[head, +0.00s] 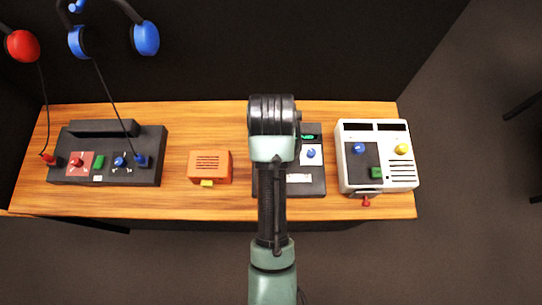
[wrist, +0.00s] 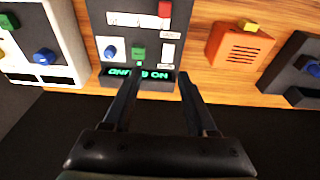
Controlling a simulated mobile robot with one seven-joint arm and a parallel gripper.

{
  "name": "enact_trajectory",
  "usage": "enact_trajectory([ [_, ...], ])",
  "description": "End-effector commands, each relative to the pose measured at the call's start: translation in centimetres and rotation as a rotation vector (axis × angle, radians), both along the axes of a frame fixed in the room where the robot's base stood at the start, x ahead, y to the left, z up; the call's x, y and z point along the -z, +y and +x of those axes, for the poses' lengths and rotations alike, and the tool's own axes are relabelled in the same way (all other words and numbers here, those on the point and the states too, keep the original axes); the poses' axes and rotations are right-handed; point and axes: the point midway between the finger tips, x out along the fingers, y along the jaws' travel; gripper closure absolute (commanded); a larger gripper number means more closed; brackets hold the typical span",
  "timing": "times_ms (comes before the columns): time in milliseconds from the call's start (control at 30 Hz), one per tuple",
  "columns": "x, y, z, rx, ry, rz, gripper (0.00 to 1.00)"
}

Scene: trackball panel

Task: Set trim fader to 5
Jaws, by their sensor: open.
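A dark panel (head: 312,172) on the wooden table is partly covered by my arm in the head view. The wrist view shows the same panel (wrist: 122,38) upside down, with a blue knob (wrist: 110,51) on a white plate, a green button (wrist: 138,53), a red piece (wrist: 165,9), pale scale strips (wrist: 138,19) and a lit green display (wrist: 138,73). I cannot read which control is the trim fader. My gripper (wrist: 155,80) is open, its fingers apart over the display edge of the panel, with nothing between them. The head view hides the fingers.
A white device (head: 400,160) stands right of the panel, with a red knob (head: 366,201) at its front. An orange box (head: 208,167) and a long dark console (head: 110,170) stand to the left. Blue headphones (head: 146,38) and a red one (head: 22,46) hang above. Bare table lies between devices.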

Motion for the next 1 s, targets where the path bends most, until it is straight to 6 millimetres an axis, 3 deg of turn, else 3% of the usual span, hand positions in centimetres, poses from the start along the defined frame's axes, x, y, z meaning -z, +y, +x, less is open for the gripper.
enact_trajectory([
  [33, -1.3, 0.0, -1.3, 0.001, 0.054, 0.001, 0.43],
  [133, -1.3, 0.1, -3.2, 0.001, 0.136, 0.002, 0.43],
  [367, -0.5, 0.1, -4.8, 0.001, 0.202, 0.003, 0.43],
  [1000, 10.4, 0.1, -4.8, 0.0, 0.199, 0.002, 0.43],
])
